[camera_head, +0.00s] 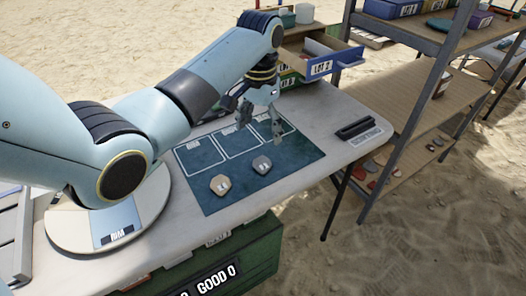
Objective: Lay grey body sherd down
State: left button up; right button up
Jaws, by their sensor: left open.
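A dark blue mat (235,190) lies on the pale table, with white outlined boxes along its far part. A grey sherd (262,164) lies flat on the mat's near part, in front of the boxes. A tan-grey sherd (221,185) lies to its left. Both bear small marks too small to read. My left gripper (259,128) points down over the far right box, beyond the grey sherd and apart from it. Its fingers are open, and I see no sherd between them. My right gripper is not in view.
A blue drawer (328,62) labelled LOT 2 stands open behind my left gripper. A dark bar-shaped item (357,128) lies at the table's right end. A metal shelf (430,60) with sherds stands at right. A green crate (235,262) is below the table's front.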

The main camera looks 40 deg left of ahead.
pick_arm(q)
send_over(262, 163)
notch_tip(262, 163, down, 5)
jog(key=shift+s+a+r+b, duration=0.1)
jog(key=shift+a+b, duration=0.05)
jog(key=shift+b, duration=0.2)
jog(key=shift+f, duration=0.35)
notch_tip(262, 163, down, 4)
jog(key=shift+r+b, duration=0.1)
jog(key=shift+b, duration=0.3)
jog(key=shift+f, duration=0.5)
jog(key=c, duration=1.1)
jog(key=shift+c, duration=0.3)
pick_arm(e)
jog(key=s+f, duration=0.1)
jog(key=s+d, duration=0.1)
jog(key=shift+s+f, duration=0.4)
